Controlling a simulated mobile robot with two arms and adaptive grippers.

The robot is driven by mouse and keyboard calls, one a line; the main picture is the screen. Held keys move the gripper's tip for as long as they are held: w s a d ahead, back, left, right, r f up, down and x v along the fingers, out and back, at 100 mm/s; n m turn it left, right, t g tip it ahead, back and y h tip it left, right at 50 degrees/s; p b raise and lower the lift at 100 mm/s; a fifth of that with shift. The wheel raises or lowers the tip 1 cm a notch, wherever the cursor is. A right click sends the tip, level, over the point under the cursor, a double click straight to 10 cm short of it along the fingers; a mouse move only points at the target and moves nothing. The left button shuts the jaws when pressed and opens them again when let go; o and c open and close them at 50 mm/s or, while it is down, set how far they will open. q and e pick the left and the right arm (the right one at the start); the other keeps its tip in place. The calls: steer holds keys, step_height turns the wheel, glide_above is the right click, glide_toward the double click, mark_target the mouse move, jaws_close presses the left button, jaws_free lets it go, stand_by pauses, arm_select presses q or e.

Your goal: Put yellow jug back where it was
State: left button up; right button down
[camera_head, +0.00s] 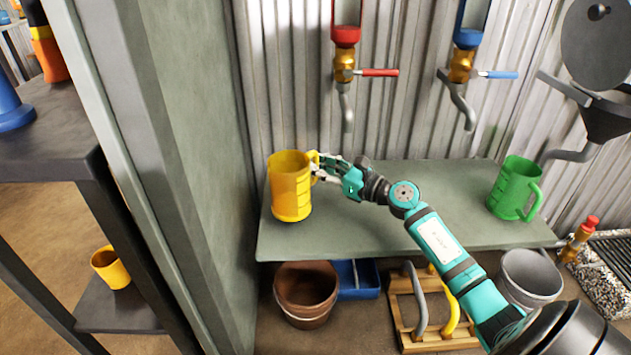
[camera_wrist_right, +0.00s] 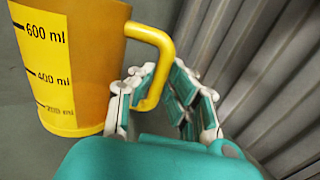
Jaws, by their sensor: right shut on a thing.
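The yellow jug (camera_head: 290,190) stands upright at the left end of the grey-green shelf (camera_head: 400,215), close to the grey post. My right gripper (camera_head: 322,168) reaches it from the right and is shut on its handle. In the right wrist view the jug (camera_wrist_right: 100,85) shows black volume marks, and its handle (camera_wrist_right: 165,50) runs down between the fingers of my right gripper (camera_wrist_right: 155,95). The jug's base appears to be at the shelf surface; I cannot tell whether it touches. My left gripper is not in view.
A green jug (camera_head: 515,188) stands at the shelf's right end. A red-handled tap (camera_head: 345,75) and a blue-handled tap (camera_head: 463,75) hang above. Below are a brown pot (camera_head: 305,292), a blue tray (camera_head: 358,278) and a grey bucket (camera_head: 530,277). The shelf's middle is clear beneath my arm.

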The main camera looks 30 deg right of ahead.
mark_target(316, 177)
steer(key=shift+w+a+f, duration=0.1)
steer(key=shift+w+f, duration=0.05)
steer(key=shift+w, duration=0.55)
step_height(316, 177, down, 3)
steer(key=shift+f+b, duration=0.1)
steer(key=shift+b, duration=1.05)
steer(key=shift+f, duration=0.2)
steer(key=shift+r, duration=0.15)
steer(key=shift+f, duration=0.25)
steer(key=c, duration=1.4)
jaws_free()
steer(key=shift+r, duration=0.1)
